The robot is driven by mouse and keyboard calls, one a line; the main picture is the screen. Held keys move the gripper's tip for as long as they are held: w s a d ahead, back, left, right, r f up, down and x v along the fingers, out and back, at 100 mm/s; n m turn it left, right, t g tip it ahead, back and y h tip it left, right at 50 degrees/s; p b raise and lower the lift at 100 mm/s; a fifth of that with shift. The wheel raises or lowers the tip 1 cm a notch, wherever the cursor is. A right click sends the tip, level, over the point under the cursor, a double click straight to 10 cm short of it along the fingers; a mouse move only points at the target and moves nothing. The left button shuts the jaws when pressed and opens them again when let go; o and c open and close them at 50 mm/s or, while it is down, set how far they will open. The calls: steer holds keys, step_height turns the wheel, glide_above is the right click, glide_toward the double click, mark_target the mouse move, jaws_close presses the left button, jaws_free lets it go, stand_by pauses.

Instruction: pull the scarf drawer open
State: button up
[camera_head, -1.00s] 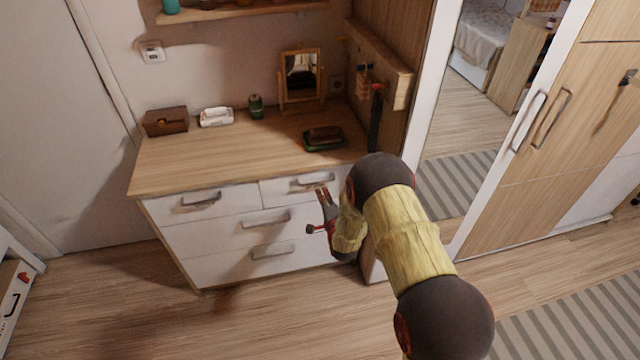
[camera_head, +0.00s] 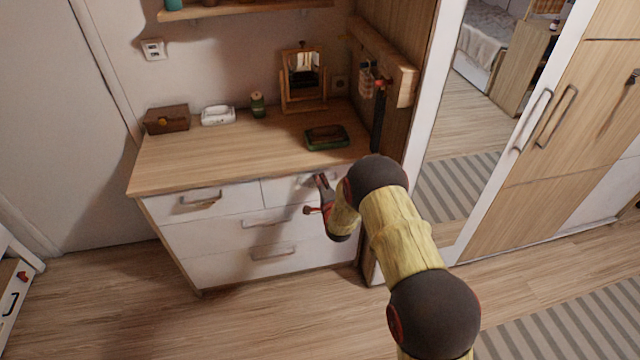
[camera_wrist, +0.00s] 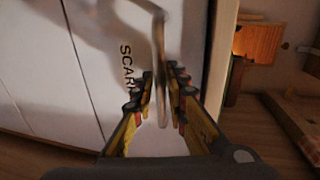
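The scarf drawer (camera_head: 280,190) is the white top right drawer of the dresser and looks shut. In the wrist view its front (camera_wrist: 88,60) carries dark lettering, partly hidden, reading "SCAR". Its metal handle (camera_wrist: 158,45) runs down the picture between my two fingers. My gripper (camera_wrist: 162,95) is open, with one finger on each side of the handle; I cannot tell whether either touches it. In the head view my gripper (camera_head: 315,195) is at the drawer's front and covers part of the handle.
A mirrored wardrobe (camera_head: 560,110) stands at the right. The floor in front of the dresser is clear.

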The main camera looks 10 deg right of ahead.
steer(key=shift+c, duration=0.5)
jaws_close()
steer(key=shift+s, duration=0.1)
